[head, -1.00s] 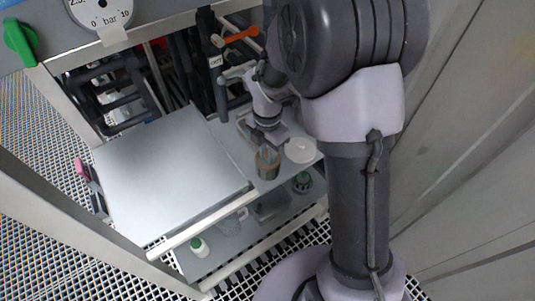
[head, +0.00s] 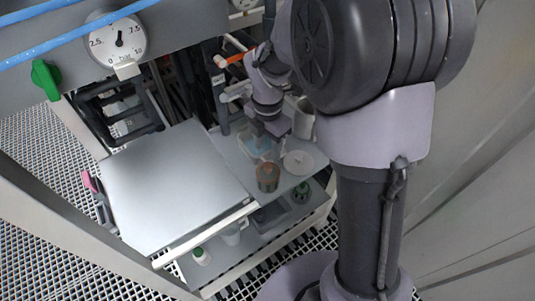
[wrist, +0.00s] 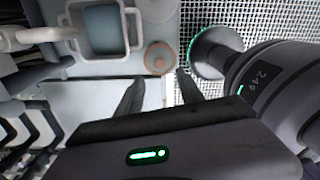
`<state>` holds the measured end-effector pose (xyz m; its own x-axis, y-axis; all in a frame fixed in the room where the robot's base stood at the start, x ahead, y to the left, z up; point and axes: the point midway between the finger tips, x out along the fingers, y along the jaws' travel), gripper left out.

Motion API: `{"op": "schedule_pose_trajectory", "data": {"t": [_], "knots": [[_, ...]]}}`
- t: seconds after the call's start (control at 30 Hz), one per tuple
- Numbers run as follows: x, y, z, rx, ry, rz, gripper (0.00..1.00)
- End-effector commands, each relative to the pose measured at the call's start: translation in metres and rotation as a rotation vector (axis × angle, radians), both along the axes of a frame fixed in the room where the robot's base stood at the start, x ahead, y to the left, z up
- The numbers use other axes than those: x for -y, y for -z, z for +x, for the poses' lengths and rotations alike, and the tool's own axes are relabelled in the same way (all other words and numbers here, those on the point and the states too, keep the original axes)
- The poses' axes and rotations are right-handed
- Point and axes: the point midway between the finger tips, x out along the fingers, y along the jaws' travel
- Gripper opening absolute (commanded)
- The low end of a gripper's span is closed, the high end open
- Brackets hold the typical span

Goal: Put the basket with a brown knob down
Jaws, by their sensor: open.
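The basket with the brown knob (head: 267,178) is a small brownish round vessel. It stands upright on the grey shelf in the head view. In the wrist view its round top with a brownish rim (wrist: 158,57) lies just beyond and between my fingertips. My gripper (wrist: 160,77) is open, with nothing between its fingers. In the head view my gripper (head: 273,127) is behind and above the basket, with a visible gap. Part of the gripper is hard to make out there.
A white round dish (head: 298,163) lies right of the basket. A tray with bluish contents (head: 255,142) is behind it, and shows with handles in the wrist view (wrist: 103,28). A large pale panel (head: 175,185) is at left. A lower shelf holds a green-capped bottle (head: 201,256).

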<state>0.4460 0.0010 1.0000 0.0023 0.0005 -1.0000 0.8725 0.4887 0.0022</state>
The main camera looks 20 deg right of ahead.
Motion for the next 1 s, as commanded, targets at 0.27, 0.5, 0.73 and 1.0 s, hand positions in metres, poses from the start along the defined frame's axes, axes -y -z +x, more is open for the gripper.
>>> {"op": "schedule_pose_trajectory", "data": {"t": [0.27,0.5,0.73,1.0], "knots": [[-0.004,-0.059,-0.015,0.055,0.244,0.025,0.45],[-0.024,-0.158,-0.124,0.177,1.573,0.363,0.45],[-0.037,-0.170,-0.186,0.038,2.312,0.679,0.45],[-0.038,-0.170,-0.190,0.008,2.387,0.710,0.45]]}}
